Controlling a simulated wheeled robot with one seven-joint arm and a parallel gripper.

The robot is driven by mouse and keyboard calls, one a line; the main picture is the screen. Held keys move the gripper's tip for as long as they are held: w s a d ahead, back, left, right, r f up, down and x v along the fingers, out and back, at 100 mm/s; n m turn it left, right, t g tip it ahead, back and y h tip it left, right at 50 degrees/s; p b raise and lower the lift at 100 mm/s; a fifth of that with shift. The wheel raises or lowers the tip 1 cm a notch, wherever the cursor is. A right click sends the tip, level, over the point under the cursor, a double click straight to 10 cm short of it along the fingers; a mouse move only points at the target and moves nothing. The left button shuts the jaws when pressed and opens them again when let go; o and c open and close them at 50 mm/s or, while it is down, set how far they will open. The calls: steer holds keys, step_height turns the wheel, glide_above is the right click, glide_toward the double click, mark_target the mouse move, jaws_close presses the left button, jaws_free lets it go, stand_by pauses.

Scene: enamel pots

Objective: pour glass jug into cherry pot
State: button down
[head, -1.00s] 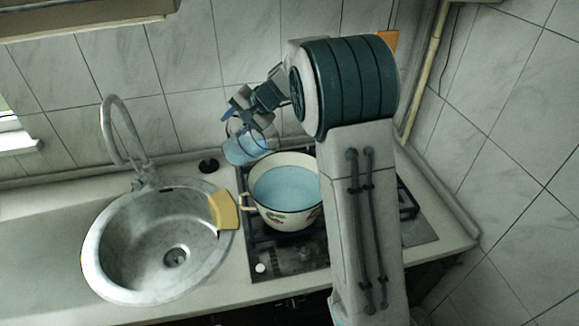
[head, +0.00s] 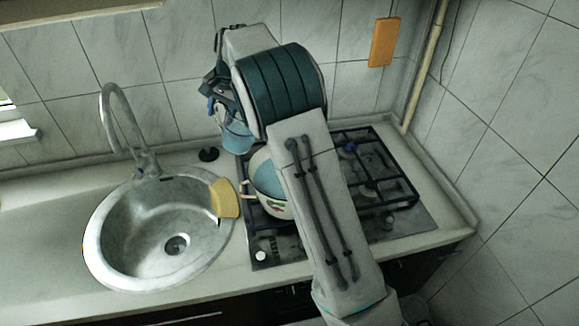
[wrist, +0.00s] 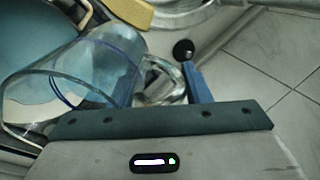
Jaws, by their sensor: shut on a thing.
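The glass jug (head: 237,139) hangs from my gripper (head: 220,111) behind and left of the pot in the head view. In the wrist view the clear jug (wrist: 98,68) lies across the picture with its handle (wrist: 170,82) at my blue finger (wrist: 197,86). My gripper is shut on the jug. It looks blue in the head view; how much liquid it holds I cannot tell. The cherry pot (head: 277,209) is cream enamel with a red and green print, holds blue liquid and stands on the hob. My arm hides its right side.
The round steel sink (head: 135,245) and tap are at left. A yellow cloth-like piece (head: 225,198) lies at its edge beside the pot. A black plug (head: 208,154) sits near the wall. The right burners of the hob (head: 370,180) are bare. An orange board (head: 383,42) hangs on the wall.

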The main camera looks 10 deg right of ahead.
mark_target(215, 115)
steer(key=shift+w+a+f+g+h, duration=0.25)
steer(key=shift+a+f+h, duration=0.15)
steer(key=shift+f, duration=0.15)
steer(key=shift+w+a+f+g+h, duration=0.15)
steer(key=shift+a+f+g+h, duration=0.1)
steer(key=shift+f+h, duration=0.2)
steer(key=shift+w+a+f+g+h, duration=0.3)
steer(key=shift+f+g+h, duration=0.15)
steer(key=shift+h, duration=0.2)
steer(key=shift+r, duration=2.5)
